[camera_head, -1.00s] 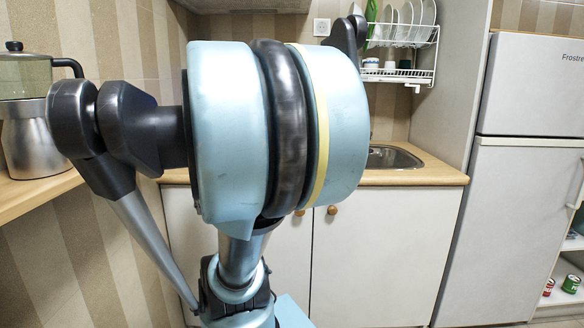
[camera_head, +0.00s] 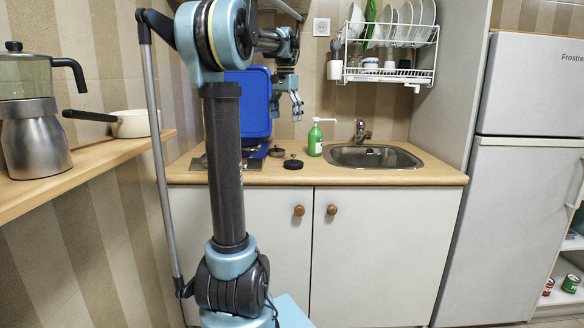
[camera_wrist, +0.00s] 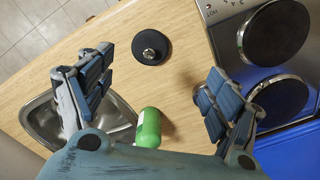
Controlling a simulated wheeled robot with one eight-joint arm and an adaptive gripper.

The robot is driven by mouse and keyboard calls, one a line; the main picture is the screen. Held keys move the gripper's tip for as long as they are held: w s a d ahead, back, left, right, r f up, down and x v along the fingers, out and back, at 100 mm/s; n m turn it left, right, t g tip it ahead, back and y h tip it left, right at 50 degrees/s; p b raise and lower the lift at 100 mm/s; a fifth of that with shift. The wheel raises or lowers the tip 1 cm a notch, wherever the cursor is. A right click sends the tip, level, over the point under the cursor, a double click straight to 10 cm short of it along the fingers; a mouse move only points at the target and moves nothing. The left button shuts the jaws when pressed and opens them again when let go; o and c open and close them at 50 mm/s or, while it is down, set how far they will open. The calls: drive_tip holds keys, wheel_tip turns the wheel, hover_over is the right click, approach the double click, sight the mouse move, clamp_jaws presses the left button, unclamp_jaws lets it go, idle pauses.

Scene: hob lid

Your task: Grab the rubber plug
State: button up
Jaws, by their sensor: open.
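The rubber plug (camera_head: 293,164) is a black disc lying flat on the wooden worktop, near its front edge, between the hob and the sink. In the wrist view the plug (camera_wrist: 151,47) shows a small shiny knob at its centre. My gripper (camera_head: 286,112) is above the worktop, behind and higher than the plug, with its fingers pointing down. In the wrist view my gripper (camera_wrist: 157,78) is open and empty, its fingers spread wide to either side. The plug lies beyond the fingertips, apart from them and in plain view.
A green bottle (camera_head: 315,140) with a white pump stands between plug and sink (camera_head: 372,156). The hob (camera_wrist: 262,55) is beside the plug, its blue lid (camera_head: 247,105) raised. A small dark round thing (camera_head: 277,152) sits behind the plug. A dish rack (camera_head: 388,75) hangs above.

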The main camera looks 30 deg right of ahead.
drive_tip(key=d, duration=0.4)
drive_tip(key=m, duration=0.1)
hover_over(294, 155)
drive_tip(key=d, duration=0.1)
drive_tip(key=f, duration=0.7)
drive_tip(key=w+f, duration=0.1)
drive_tip(key=f, duration=0.2)
drive_tip(key=shift+f, duration=0.4)
drive_tip(key=shift+s+a+f, duration=0.1)
drive_tip(key=shift+a+f, duration=0.1)
drive_tip(key=shift+f, duration=1.2)
drive_tip(key=shift+a+f, duration=0.15)
drive_tip(key=shift+f, duration=1.2)
clamp_jaws()
